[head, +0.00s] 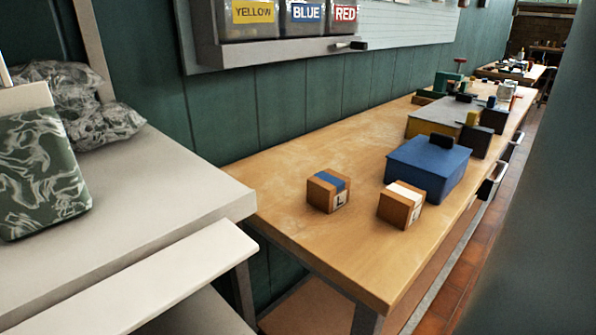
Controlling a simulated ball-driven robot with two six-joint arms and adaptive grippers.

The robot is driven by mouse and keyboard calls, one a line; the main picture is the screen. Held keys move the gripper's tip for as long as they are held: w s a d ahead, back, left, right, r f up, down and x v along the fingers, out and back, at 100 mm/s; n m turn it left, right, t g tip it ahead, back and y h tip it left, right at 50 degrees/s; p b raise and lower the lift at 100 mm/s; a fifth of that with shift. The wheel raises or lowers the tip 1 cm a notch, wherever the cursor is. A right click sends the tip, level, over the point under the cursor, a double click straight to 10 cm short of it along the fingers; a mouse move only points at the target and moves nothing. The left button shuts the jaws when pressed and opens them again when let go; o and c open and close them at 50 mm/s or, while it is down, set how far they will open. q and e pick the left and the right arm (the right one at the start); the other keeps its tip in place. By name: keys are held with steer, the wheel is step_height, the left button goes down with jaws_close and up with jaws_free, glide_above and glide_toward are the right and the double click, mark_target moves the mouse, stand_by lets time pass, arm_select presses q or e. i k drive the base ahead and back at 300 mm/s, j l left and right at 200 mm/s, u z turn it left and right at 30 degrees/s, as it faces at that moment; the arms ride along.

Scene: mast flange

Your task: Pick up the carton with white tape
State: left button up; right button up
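The carton with white tape (400,205) is a small brown box with a white band across its top and a pale label on its side. It sits upright on the near part of the wooden bench (290,239), close to the blue box. A similar carton with blue tape (327,191) stands to its left, apart from it, with a label reading L. Neither of my grippers is in the head view.
A blue box (427,167) with a black handle stands just behind the white-taped carton. More boxes and tools crowd the bench's far end. A white table (150,215) with a green patterned object (40,170) is at left. The bench's near left area is clear.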

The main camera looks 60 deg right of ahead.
mark_target(401, 204)
steer(key=z, duration=2.4)
steer(key=l, duration=0.25)
steer(key=i+l, duration=0.15)
steer(key=i+l+u, duration=0.1)
steer(key=l+u, duration=0.35)
steer(key=l, duration=0.35)
steer(key=l+u, duration=0.5)
steer(key=l, duration=0.3)
